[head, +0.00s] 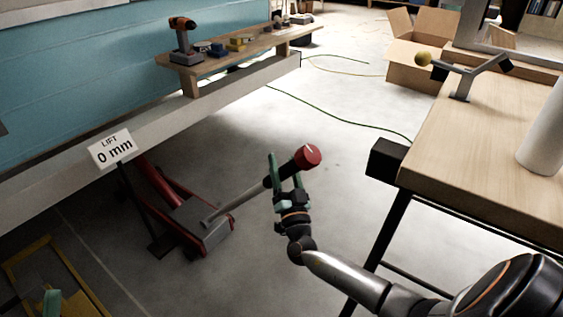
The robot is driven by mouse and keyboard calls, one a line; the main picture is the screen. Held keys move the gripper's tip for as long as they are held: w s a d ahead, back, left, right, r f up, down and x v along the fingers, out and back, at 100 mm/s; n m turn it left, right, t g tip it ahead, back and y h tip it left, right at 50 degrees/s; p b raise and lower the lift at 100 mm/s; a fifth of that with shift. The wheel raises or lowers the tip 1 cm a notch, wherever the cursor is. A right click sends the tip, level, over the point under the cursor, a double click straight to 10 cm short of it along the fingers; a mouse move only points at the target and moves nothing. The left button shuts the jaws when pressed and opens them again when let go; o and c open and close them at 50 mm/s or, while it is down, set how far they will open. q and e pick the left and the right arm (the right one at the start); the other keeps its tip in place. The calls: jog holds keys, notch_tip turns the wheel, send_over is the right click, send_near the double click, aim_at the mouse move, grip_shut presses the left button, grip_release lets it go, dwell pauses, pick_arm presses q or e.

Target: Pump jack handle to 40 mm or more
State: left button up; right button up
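The floor jack (203,226) stands on the concrete under the camper's edge, a red frame with a grey body. Its handle (237,203) slopes up to the right and ends in a red knob (308,157). A white sign (112,148) on the camper's lower rail reads "LIFT 0 mm". My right gripper (285,165) is at the upper part of the handle, just below the knob. Its green fingers stand apart with the handle crossing between them; contact cannot be told. A green tip (51,301) at the lower left looks like part of my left gripper; its state is unclear.
A wooden workbench (470,150) with a dark-legged frame stands at right. A yellow frame (30,262) lies at lower left. A cardboard box (415,65) and a green cable (340,118) are on the floor behind. The floor between jack and bench is clear.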

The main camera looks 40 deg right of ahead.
jog(key=shift+o, duration=1)
jog(key=shift+r, duration=0.1)
jog(key=v, duration=1.2)
jog(key=shift+s, duration=0.2)
jog(key=shift+a, duration=0.15)
